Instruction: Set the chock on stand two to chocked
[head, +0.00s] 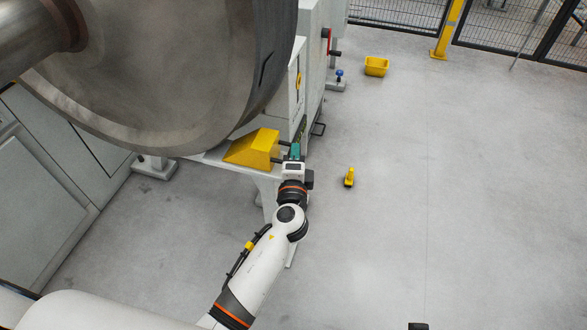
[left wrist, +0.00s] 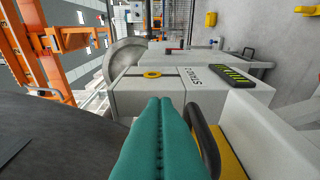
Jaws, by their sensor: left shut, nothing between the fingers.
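The yellow chock (head: 253,149) is a wedge on the white stand below the big grey wheel (head: 170,75). I cannot tell whether it touches the wheel. My left gripper (head: 295,149) is at the chock's right end, its teal fingers shut and empty. In the left wrist view the shut fingers (left wrist: 158,140) fill the lower middle. The chock's dark handle bar (left wrist: 205,140) is close beside them on the right, with yellow chock surface (left wrist: 232,164) behind it. Whether the fingers touch the handle is unclear. My right gripper is not in view.
The stand's white housing (left wrist: 190,78) has lettering and a yellow ring (left wrist: 152,75). A yellow bin (head: 376,66) and a small yellow object (head: 349,177) are on the floor. A fence (head: 400,12) runs along the back. The floor on the right is mostly clear.

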